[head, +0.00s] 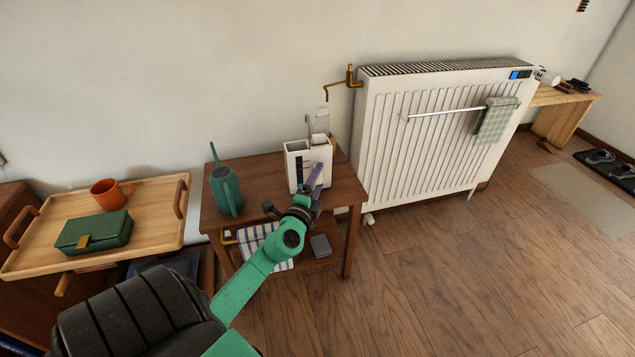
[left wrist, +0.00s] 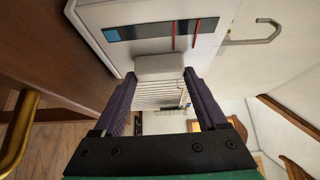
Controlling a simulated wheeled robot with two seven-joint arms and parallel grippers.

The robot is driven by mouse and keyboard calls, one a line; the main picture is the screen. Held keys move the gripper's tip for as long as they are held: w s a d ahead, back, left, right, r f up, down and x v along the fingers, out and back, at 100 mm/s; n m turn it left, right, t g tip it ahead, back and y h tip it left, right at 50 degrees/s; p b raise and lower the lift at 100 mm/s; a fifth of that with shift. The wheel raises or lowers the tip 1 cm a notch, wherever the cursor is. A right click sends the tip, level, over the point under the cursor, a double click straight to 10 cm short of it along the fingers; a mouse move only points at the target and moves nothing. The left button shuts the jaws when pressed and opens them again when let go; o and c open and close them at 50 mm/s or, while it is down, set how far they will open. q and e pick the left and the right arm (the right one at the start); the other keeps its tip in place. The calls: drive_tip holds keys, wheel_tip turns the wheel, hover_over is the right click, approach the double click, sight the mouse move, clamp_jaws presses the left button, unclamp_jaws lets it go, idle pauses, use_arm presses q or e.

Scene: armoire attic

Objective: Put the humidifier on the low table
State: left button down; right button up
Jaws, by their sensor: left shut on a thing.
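The humidifier (head: 296,163) is a white upright box with a dark strip on its front and a grey hook on top. It is over the back right part of a low brown table (head: 259,172); I cannot tell whether its base touches the top. My left gripper (head: 316,180) reaches it from the front and is shut on a pale block on its front. The left wrist view shows the humidifier (left wrist: 102,14) close up, with the block between the fingers of my left gripper (left wrist: 160,74). My right gripper is not in view.
A green watering can (head: 226,188) stands left on the table. A striped cloth (head: 262,241) and a grey item (head: 320,246) are on its lower shelf. A white radiator (head: 440,135) stands close to the right. A wooden tray (head: 150,210) holds an orange mug and a green box.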

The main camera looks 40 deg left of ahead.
use_arm(q)
drive_tip(key=shift+c, duration=0.8)
unclamp_jaws()
drive_tip(key=shift+f, duration=0.1)
drive_tip(key=shift+o, duration=0.8)
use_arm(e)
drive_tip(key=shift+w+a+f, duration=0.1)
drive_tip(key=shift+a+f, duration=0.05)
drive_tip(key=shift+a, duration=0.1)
use_arm(q)
drive_tip(key=shift+s+d, duration=0.1)
drive_tip(key=shift+s, duration=0.05)
drive_tip(key=b+v, duration=0.1)
drive_tip(key=v, duration=1)
drive_tip(key=shift+s, duration=0.35)
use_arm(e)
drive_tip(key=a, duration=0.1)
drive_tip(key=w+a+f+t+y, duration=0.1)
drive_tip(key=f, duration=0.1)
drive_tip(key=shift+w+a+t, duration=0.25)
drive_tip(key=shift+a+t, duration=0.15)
use_arm(q)
drive_tip(key=shift+d, duration=0.1)
